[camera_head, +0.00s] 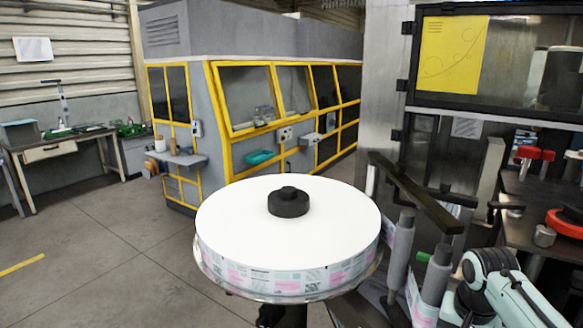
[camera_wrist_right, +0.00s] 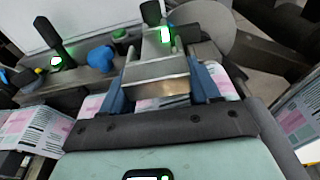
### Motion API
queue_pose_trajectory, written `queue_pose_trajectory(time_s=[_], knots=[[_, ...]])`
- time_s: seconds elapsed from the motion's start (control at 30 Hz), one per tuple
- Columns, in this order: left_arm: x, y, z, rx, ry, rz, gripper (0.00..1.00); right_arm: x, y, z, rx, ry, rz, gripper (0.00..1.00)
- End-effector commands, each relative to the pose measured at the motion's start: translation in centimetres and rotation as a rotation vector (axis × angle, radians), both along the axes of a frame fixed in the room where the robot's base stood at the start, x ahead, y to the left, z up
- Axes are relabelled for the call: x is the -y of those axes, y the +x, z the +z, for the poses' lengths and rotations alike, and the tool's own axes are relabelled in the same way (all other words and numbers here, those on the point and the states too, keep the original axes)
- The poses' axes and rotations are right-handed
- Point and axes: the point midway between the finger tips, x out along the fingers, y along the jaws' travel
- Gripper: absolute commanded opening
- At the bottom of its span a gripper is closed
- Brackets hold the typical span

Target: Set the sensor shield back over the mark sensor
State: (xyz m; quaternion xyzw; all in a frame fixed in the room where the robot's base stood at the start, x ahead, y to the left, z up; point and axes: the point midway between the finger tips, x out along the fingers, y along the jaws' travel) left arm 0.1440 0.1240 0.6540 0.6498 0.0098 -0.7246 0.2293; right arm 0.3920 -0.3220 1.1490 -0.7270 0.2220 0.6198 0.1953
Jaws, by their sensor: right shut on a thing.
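In the right wrist view my right gripper (camera_wrist_right: 160,82) has its two blue fingers shut on a silver metal piece, the sensor shield (camera_wrist_right: 156,68), and hides part of it. The shield is over the printed label web, close to a metal bar with green-lit fittings. A small block with a green light (camera_wrist_right: 165,36) is just beyond the shield. I cannot tell for sure whether this is the mark sensor, or whether the shield touches it. In the head view only my right arm shows at the lower right; its gripper is out of sight. My left gripper is not in view.
A large white label reel (camera_head: 235,210) with a black hub stands in front. Grey rollers (camera_head: 400,250) and a dark bar (camera_head: 415,195) are between it and my right arm. In the wrist view a blue knob (camera_wrist_right: 101,58) and a black-handled post (camera_wrist_right: 52,40) stand left of the shield.

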Motion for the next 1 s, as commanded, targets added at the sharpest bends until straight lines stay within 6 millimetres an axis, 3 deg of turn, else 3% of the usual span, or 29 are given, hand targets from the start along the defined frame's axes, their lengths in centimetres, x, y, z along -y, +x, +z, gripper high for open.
queue_pose_trajectory(time_s=[0.23,0.27,0.33,0.37,0.73,0.87,1.0], knots=[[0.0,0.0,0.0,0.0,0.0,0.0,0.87,0.0,0.0,-0.1,0.001,0.0,0.0,0.0],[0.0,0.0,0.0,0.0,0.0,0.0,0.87,0.0,0.0,-0.1,0.001,0.0,0.0,0.64],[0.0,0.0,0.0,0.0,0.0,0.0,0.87,0.0,0.0,-0.1,0.001,0.0,0.0,0.87],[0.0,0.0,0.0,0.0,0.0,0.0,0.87,0.0,0.0,-0.1,0.001,0.001,0.0,0.91],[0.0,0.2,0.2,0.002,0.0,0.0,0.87,-0.1,0.0,0.6,0.001,0.0,0.0,0.91],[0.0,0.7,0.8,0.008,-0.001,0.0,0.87,-0.2,-0.2,2.6,0.006,0.0,0.001,0.91],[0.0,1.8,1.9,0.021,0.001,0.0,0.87,-0.5,-0.5,5.9,0.009,0.001,0.001,0.91]])
